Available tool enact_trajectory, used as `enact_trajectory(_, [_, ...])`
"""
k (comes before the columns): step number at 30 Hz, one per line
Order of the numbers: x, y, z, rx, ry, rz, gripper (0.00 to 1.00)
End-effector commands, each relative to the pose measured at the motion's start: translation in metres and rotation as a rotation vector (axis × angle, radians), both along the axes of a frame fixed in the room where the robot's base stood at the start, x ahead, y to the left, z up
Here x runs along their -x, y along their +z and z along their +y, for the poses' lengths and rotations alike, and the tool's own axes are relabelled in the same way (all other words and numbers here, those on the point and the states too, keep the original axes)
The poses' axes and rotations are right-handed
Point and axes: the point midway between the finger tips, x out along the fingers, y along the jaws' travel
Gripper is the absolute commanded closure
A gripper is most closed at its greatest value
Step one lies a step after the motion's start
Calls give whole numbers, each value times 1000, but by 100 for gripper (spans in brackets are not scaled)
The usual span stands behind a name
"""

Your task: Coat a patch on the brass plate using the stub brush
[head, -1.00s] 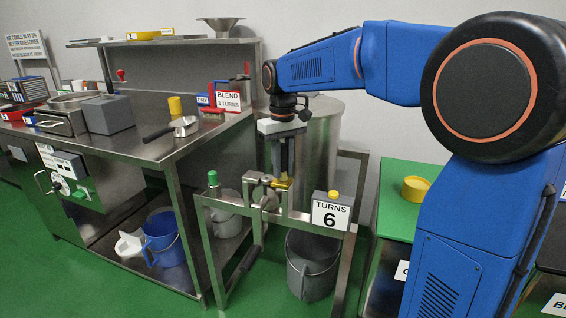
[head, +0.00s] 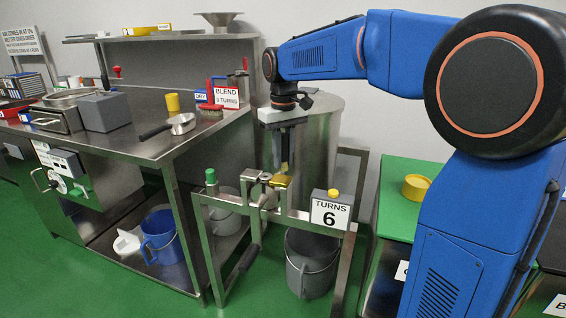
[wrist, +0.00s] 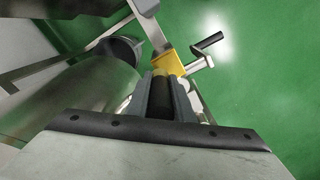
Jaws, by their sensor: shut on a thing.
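My gripper (head: 284,152) points down over the steel frame and is shut on the stub brush. In the wrist view a dark round handle (wrist: 160,100) sits between the two grey fingers. In the head view only a small yellowish lower end of the brush (head: 284,167) shows. The brass plate (head: 280,181) is a small yellow piece clamped at the top of the frame, just under the brush. In the wrist view a yellow patch (wrist: 167,64) lies beyond the fingers, probably this plate. Whether bristles touch it cannot be told, and any coating is not discernible.
The frame carries a crank handle (head: 247,258) and a grey "TURNS 6" box (head: 330,210) close to the right of the plate. A large steel drum (head: 322,130) stands behind. The steel bench (head: 150,150) is left, a green table (head: 400,215) right.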

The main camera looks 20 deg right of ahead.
Motion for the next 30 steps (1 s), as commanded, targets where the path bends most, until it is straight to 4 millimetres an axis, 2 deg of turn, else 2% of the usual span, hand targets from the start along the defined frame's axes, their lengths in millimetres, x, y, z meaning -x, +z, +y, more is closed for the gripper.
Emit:
enact_trajectory(18, [12,54,-4,0,-3,1,100])
enact_trajectory(30, [13,58,-4,1,-4,2,100])
